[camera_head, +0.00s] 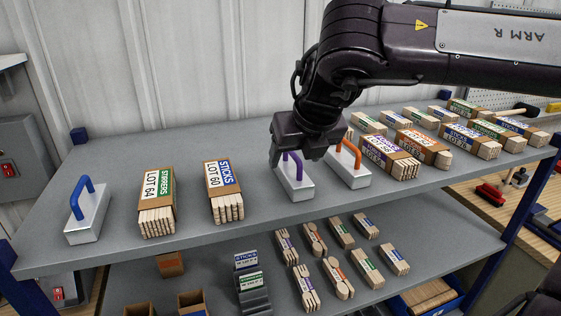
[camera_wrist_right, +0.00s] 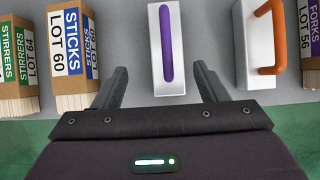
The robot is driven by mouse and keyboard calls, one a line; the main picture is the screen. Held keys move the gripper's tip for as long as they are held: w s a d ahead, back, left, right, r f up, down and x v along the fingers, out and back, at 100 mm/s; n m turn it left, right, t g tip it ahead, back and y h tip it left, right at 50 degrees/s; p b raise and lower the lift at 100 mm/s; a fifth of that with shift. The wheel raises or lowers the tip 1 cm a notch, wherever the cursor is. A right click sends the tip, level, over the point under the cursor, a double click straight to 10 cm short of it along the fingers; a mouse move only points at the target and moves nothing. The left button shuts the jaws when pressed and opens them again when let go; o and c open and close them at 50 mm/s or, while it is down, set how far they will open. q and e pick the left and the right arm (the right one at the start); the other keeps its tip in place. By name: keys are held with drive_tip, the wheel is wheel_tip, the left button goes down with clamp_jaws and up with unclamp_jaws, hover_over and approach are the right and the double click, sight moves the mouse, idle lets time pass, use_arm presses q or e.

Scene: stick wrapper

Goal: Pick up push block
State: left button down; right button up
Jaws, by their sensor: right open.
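Three push blocks stand on the upper shelf, each a silver block with a coloured handle. The purple-handled push block (camera_head: 294,181) is in the middle of the shelf, and it also shows in the right wrist view (camera_wrist_right: 182,60). The orange-handled push block (camera_head: 347,170) stands just right of it and shows in the wrist view (camera_wrist_right: 253,70). The blue-handled push block (camera_head: 87,216) is at the far left. My right gripper (camera_wrist_right: 161,70) is open and empty, its fingers at either side of the purple handle's line. In the head view it hangs just above and behind that block. My left gripper is out of view.
Stick bundles STIRRERS LOT 64 (camera_head: 157,200) and STICKS LOT 60 (camera_head: 225,190) stand left of the purple block. FORKS LOT 56 (camera_head: 390,157) and several other bundles fill the right side. A wall rises behind.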

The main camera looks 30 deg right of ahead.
sight(294, 171)
drive_tip(key=shift+w+f, duration=0.1)
drive_tip(key=shift+w, duration=0.25)
drive_tip(key=shift+d+f+p, duration=0.1)
drive_tip(key=shift+f+p, duration=0.1)
drive_tip(key=shift+p, duration=0.2)
drive_tip(key=shift+s+f+p, duration=0.25)
drive_tip(key=shift+s+p, duration=0.1)
drive_tip(key=shift+p, duration=0.25)
drive_tip(key=shift+w+d+f+p, duration=0.55)
drive_tip(key=shift+w+f+p, duration=0.15)
drive_tip(key=shift+p, duration=0.45)
drive_tip(key=x, duration=0.3)
drive_tip(key=shift+w+d+r+p, duration=0.1)
drive_tip(key=shift+w+r+p, duration=0.1)
drive_tip(key=shift+w+p, duration=0.1)
drive_tip(key=shift+w+f, duration=0.15)
drive_tip(key=shift+f, duration=0.15)
drive_tip(key=shift+s+r, duration=0.1)
drive_tip(key=shift+s, duration=0.2)
drive_tip(key=c, duration=0.3)
drive_tip(key=shift+w, duration=0.1)
drive_tip(key=c, duration=0.5)
clamp_jaws()
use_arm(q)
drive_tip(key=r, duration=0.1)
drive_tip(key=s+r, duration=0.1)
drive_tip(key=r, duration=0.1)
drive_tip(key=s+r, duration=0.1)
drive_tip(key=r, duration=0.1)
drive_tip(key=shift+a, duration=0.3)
